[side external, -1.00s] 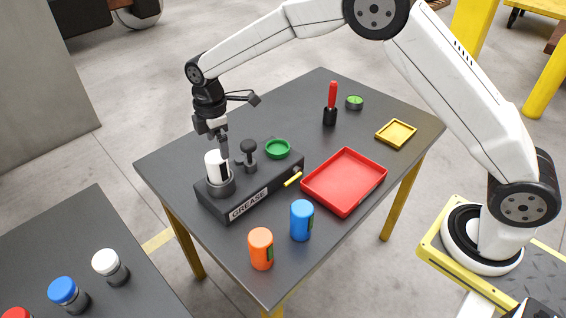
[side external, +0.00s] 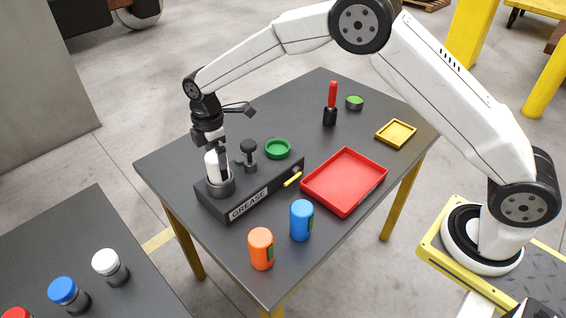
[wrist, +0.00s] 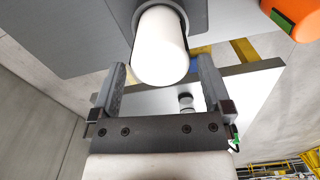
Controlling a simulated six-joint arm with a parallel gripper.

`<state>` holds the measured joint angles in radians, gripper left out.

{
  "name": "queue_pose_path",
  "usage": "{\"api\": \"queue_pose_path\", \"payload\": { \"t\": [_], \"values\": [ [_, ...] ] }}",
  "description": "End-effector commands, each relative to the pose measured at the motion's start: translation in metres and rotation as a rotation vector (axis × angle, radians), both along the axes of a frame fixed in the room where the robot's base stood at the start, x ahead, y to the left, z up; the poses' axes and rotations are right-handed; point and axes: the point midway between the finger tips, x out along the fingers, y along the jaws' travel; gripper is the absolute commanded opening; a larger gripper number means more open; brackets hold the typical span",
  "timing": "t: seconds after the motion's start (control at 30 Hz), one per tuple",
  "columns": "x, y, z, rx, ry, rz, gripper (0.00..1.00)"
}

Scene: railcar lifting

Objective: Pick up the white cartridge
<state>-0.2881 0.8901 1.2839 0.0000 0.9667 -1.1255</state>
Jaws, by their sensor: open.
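The white cartridge (side external: 211,162) stands upright in the round socket at the left end of the dark grease station (side external: 241,203). In the wrist view the white cartridge (wrist: 160,48) lies between the two finger tips, with its lower end in the grey socket ring. My gripper (side external: 217,160) is at the cartridge from above, with a finger in front of it in the side view. In the wrist view my gripper (wrist: 160,75) is open, with a gap beside each finger; I cannot see contact.
Orange (side external: 261,248) and blue (side external: 301,220) cartridges stand in front. A red tray (side external: 344,181) lies to the right. A second table (side external: 60,235) holds several capped cylinders.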

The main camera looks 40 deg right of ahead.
Motion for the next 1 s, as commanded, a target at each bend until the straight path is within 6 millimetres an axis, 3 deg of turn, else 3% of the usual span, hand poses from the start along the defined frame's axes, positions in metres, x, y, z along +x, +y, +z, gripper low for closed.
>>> {"api": "queue_pose_path", "payload": {
  "t": [0.43, 1.0],
  "values": [
    [-0.001, -0.002, -0.045, -0.001, 0.002, 0.0, 1.0],
    [0.0, -0.001, -0.049, 0.0, 0.0, 0.0, 1.0]
  ]
}}
